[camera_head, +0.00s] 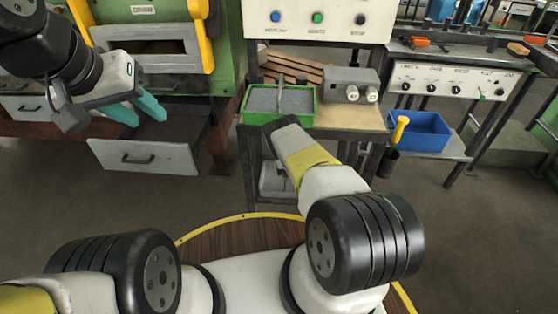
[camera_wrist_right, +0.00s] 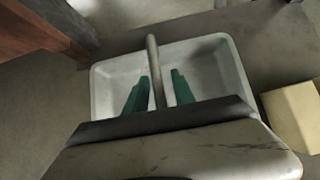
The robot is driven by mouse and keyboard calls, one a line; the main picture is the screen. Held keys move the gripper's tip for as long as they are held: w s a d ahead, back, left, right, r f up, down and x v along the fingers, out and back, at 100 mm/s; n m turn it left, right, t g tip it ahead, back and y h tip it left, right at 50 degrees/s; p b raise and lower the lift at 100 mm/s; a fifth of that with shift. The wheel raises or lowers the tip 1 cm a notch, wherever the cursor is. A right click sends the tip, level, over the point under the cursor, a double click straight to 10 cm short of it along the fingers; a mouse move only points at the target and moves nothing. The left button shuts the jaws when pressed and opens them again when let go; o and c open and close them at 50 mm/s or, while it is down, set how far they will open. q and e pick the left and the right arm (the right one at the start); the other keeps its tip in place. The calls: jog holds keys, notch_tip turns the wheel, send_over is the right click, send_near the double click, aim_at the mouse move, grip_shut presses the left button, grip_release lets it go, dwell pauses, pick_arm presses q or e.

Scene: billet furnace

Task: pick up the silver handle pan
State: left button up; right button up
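A pale, shallow rectangular pan (camera_wrist_right: 215,62) with a silver bar handle (camera_wrist_right: 152,60) is in the right wrist view. The teal fingers of my right gripper (camera_wrist_right: 160,82) are open, one on each side of the handle, with gaps showing. In the head view my right arm hides that gripper; part of a pale pan (camera_head: 270,182) shows low under the small table. A green tray (camera_head: 308,112) with grey filling and an upright silver handle (camera_head: 280,92) stands on the table. My left gripper (camera_head: 148,112) is open and empty at the upper left, above a drawer.
The small table (camera_head: 345,120) also holds a grey box with knobs (camera_head: 350,84). A blue bin (camera_head: 418,132) and a yellow-handled tool (camera_head: 400,128) are to its right. An open drawer (camera_head: 150,150) juts out at left. Floor is clear at right.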

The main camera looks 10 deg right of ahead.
grip_shut()
dwell(1.1)
jog(key=shift+w+r, duration=0.1)
jog(key=shift+w, duration=0.05)
